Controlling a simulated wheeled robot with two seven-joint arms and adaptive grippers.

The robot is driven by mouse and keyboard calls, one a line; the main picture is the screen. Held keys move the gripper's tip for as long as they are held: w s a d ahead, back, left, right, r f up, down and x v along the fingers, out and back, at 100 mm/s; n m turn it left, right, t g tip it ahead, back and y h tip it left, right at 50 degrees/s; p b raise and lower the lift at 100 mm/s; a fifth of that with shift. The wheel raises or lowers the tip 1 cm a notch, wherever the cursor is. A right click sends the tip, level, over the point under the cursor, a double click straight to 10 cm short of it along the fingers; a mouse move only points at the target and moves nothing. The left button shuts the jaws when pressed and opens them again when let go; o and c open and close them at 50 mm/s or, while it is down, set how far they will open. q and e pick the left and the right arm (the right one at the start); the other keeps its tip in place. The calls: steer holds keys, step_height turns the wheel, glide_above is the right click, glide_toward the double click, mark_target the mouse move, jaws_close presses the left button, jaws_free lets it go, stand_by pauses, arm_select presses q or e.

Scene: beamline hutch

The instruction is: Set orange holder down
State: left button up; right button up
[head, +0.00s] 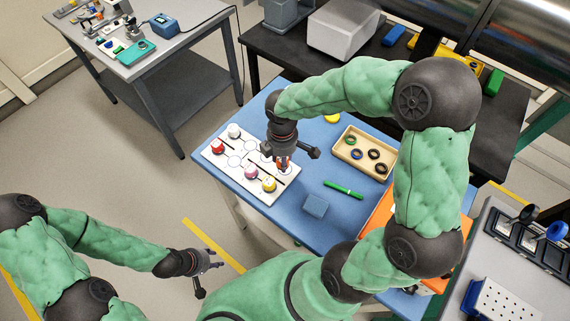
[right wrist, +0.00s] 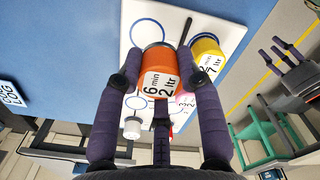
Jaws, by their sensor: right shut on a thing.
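The orange holder (right wrist: 158,72), labelled "6 min 2 ltr", is between the fingers of my right gripper (right wrist: 158,82), which is shut on it. In the head view my right gripper (head: 283,160) is over the right part of the white board (head: 217,158); only a bit of orange shows below it. I cannot tell whether the holder touches the board. A yellow holder (right wrist: 207,52) and a pink holder (right wrist: 184,104) stand close by on the board. An empty ring (right wrist: 147,33) shows beside the orange holder. My left gripper (head: 206,262) is open and empty over the floor.
A red holder (head: 218,146) and a white holder (head: 234,131) stand at the board's left end.

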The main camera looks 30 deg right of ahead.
steer(key=shift+w+d+f, duration=0.25)
steer(key=shift+d+f, duration=0.1)
steer(key=shift+f, duration=0.2)
steer(key=shift+w+d+f, duration=0.2)
steer(key=shift+d+f, duration=0.1)
steer(key=shift+f, duration=0.2)
steer(key=shift+f+b, duration=0.65)
steer(key=shift+f, duration=0.8)
steer(key=shift+f, duration=0.15)
steer(key=o, duration=1.2)
step_height(320, 180, up, 12)
steer(key=p, duration=0.3)
